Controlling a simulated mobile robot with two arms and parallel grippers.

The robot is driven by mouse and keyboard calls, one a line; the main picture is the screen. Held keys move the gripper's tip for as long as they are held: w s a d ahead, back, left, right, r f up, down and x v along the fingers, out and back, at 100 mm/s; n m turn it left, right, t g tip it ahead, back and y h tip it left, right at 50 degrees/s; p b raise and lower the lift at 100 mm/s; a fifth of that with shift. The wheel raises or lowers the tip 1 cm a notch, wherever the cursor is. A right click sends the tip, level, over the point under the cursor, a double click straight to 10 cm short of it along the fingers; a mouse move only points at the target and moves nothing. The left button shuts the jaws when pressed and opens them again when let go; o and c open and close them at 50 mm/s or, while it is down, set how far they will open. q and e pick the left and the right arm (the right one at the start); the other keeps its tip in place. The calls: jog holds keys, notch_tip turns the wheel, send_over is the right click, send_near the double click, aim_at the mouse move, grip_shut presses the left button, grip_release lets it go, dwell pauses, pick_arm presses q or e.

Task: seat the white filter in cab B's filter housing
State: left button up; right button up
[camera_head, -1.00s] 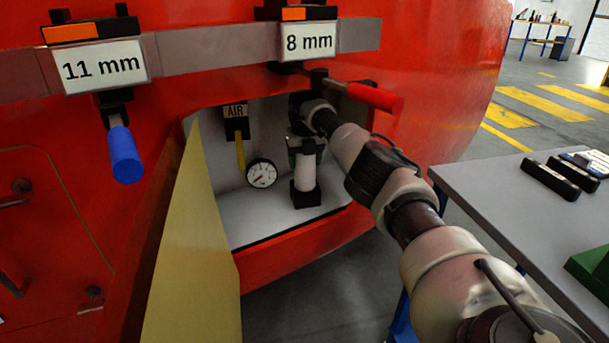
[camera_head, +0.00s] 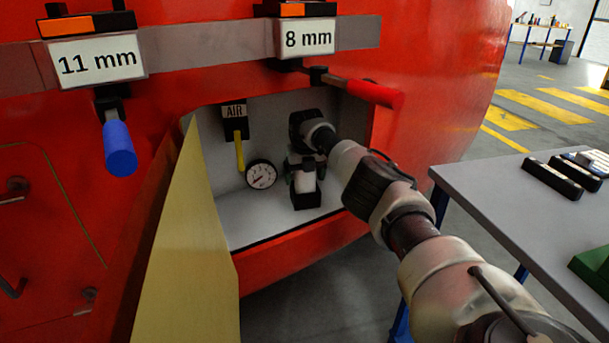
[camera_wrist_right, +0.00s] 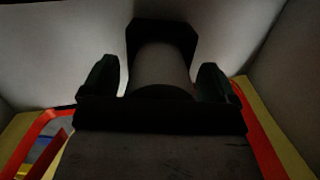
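The white filter (camera_head: 305,182) stands upright at the small black filter housing (camera_head: 306,201) on the floor of the open compartment. Its lower part shows in the head view and its top is hidden by my gripper. My right gripper (camera_head: 304,164) is around the filter from above. In the right wrist view the filter (camera_wrist_right: 160,70) lies between my two fingers (camera_wrist_right: 157,80), with a narrow gap on each side, so the gripper looks open. The black housing (camera_wrist_right: 160,27) shows beyond it. How deep the filter sits cannot be told. My left gripper is out of view.
A pressure gauge (camera_head: 261,174) and a yellow valve handle (camera_head: 240,152) under the AIR label are left of the filter. The beige door (camera_head: 190,255) stands open at left. A red-handled tool (camera_head: 375,94) hangs above my arm. A grey table (camera_head: 490,192) is at right.

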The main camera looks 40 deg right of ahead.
jog(key=shift+r, duration=0.15)
jog(key=r, duration=0.2)
jog(key=r+p, duration=0.1)
jog(key=r, duration=0.2)
jog(key=s+r+p, duration=0.1)
jog(key=r, duration=0.1)
jog(key=shift+a+r, duration=0.25)
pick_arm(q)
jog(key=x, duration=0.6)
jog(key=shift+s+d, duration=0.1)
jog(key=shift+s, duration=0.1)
